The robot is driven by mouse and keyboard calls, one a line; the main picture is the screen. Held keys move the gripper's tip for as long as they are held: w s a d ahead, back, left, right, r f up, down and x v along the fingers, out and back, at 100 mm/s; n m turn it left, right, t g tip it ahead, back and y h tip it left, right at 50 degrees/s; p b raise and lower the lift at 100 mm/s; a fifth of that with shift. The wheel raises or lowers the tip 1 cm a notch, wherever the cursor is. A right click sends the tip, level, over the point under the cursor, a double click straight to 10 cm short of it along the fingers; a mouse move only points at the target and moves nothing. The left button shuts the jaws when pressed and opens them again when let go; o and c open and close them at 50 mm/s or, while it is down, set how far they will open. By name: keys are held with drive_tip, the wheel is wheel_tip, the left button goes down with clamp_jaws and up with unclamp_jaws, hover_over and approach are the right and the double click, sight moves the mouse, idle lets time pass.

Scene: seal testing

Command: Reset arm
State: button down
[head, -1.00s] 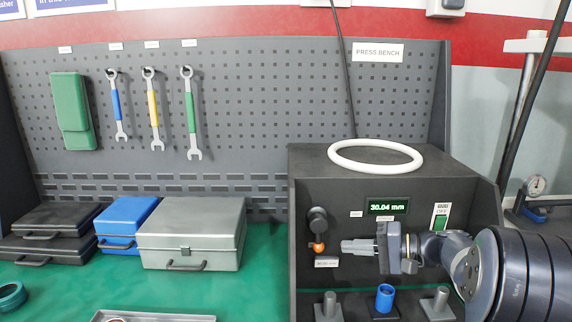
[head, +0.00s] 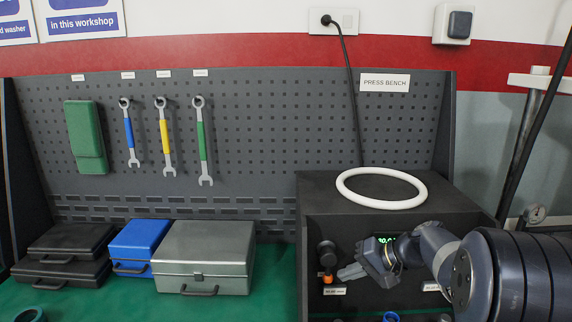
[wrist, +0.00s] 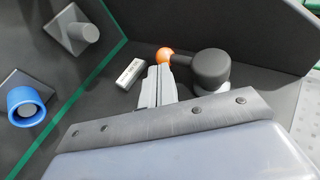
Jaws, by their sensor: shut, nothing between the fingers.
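My gripper (head: 352,272) is in front of the press bench housing (head: 318,207) in the head view, pointing left. In the wrist view my gripper (wrist: 158,84) has its fingers together, with nothing between them. Just beyond the fingertips is an orange ball-ended lever (wrist: 165,56) on a dark round knob (wrist: 211,68). The same orange ball (head: 327,279) shows left of my gripper in the head view. I cannot tell whether the fingers touch it.
A blue cup-shaped part (wrist: 27,107) and a grey peg (wrist: 82,36) stand on the bench. A white ring (head: 381,202) lies on top of the housing. Grey (head: 203,250), blue (head: 136,240) and black (head: 70,242) cases stand left on the green surface. Wrenches hang above.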

drive_tip(key=shift+w+d+r+n+h+p, duration=0.1)
drive_tip(key=shift+d+r+n+h+p, duration=0.15)
drive_tip(key=shift+r+h+p, duration=0.8)
drive_tip(key=shift+w+d+r+n+h+p, duration=0.25)
drive_tip(key=shift+r+h+p, duration=0.35)
drive_tip(key=shift+p, duration=0.75)
drive_tip(key=shift+d+r+n+h+p, duration=0.3)
drive_tip(key=shift+r+h+p, duration=0.35)
drive_tip(key=shift+r+p, duration=0.45)
drive_tip(key=shift+a+f, duration=0.1)
drive_tip(key=shift+f, duration=0.15)
